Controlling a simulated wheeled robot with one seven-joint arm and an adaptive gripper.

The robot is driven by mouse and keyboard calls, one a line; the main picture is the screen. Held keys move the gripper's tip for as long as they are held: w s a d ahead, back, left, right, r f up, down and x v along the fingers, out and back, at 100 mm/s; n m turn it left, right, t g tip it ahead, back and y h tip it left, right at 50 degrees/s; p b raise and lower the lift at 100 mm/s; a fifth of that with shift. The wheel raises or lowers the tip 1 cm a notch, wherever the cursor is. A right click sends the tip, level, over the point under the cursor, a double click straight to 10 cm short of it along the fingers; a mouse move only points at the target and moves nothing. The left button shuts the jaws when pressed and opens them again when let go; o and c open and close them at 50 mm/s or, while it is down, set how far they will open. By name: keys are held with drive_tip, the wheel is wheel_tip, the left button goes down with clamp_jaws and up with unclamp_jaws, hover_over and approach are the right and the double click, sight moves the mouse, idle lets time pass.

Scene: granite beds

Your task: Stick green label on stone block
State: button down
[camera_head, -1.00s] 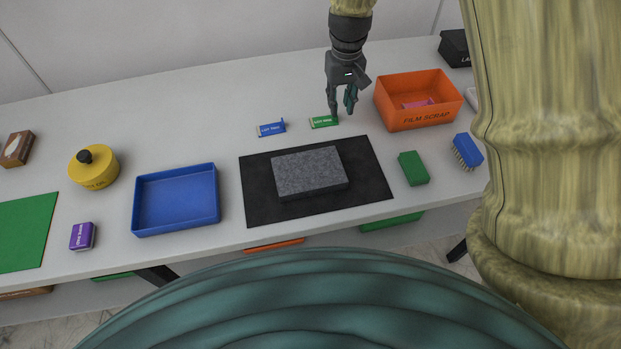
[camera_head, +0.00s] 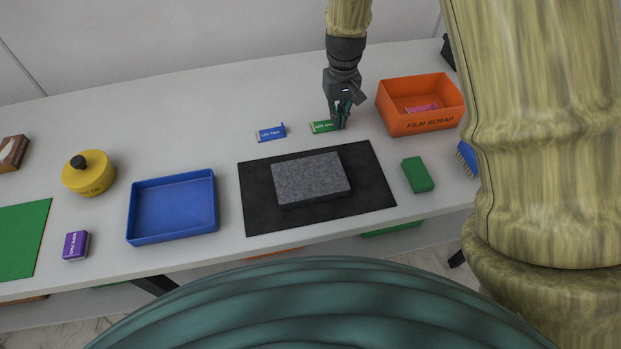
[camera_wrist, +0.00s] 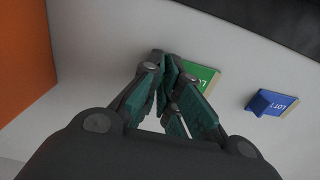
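The green label (camera_head: 322,127) lies on the white table behind the black mat. It also shows in the wrist view (camera_wrist: 205,77), partly covered by my fingers. My gripper (camera_head: 341,122) points down at the label's right end, at table height. In the wrist view my gripper's fingertips (camera_wrist: 168,68) come together at the label's near end and look shut on it; the gripped part is hidden. The grey speckled stone block (camera_head: 311,178) lies flat on the black mat (camera_head: 262,220), in front of the label.
A blue label (camera_head: 270,133) with a raised tab lies left of the green one. An orange film-scrap bin (camera_head: 412,122) stands close on the right. A green block (camera_head: 417,175) and blue brush (camera_head: 467,158) lie right of the mat, a blue tray (camera_head: 172,235) left.

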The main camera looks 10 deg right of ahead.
drive_tip(key=shift+s+r, duration=0.1)
drive_tip(key=shift+s, duration=0.05)
drive_tip(key=shift+w, duration=0.25)
drive_tip(key=shift+s, duration=0.1)
drive_tip(key=shift+d+r+p, duration=0.25)
drive_tip(key=shift+r+p, duration=0.6)
drive_tip(key=shift+d+r+p, duration=0.2)
drive_tip(key=shift+r+p, duration=0.6)
idle(0.9)
drive_tip(key=shift+r, duration=0.15)
drive_tip(key=shift+r+p, duration=2.1)
drive_tip(key=shift+r, duration=0.25)
